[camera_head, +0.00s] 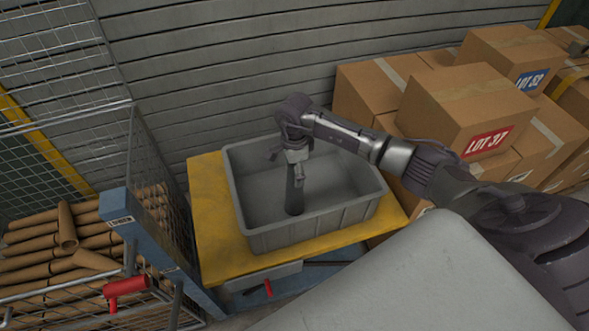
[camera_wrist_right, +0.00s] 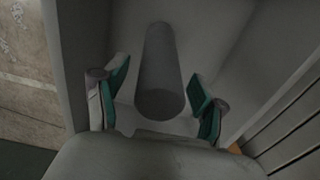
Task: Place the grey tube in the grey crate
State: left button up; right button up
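The grey crate (camera_head: 315,227) sits on a yellow-topped stand, open side up. The dark grey tube (camera_head: 295,196) is inside it, roughly upright, with its lower end at or close to the crate floor. My right gripper (camera_head: 297,165) is over the crate, just above the tube. In the right wrist view the tube (camera_wrist_right: 160,62) runs between the green-padded fingers of my right gripper (camera_wrist_right: 160,85). The fingers are spread, with a gap on each side of the tube. Whether the tube touches the floor is hard to tell. My left gripper is not in view.
A wire cage (camera_head: 130,150) with several brown cardboard tubes (camera_head: 68,228) stands at the left. Stacked cardboard boxes (camera_head: 465,110) stand close to the crate's right. A grey slatted wall (camera_head: 230,60) is behind. The rest of the crate's inside looks empty.

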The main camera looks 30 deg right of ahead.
notch_tip(320, 180, up, 12)
jog(key=shift+r+b, duration=0.15)
jog(key=shift+b, duration=0.75)
jog(key=shift+a, duration=0.1)
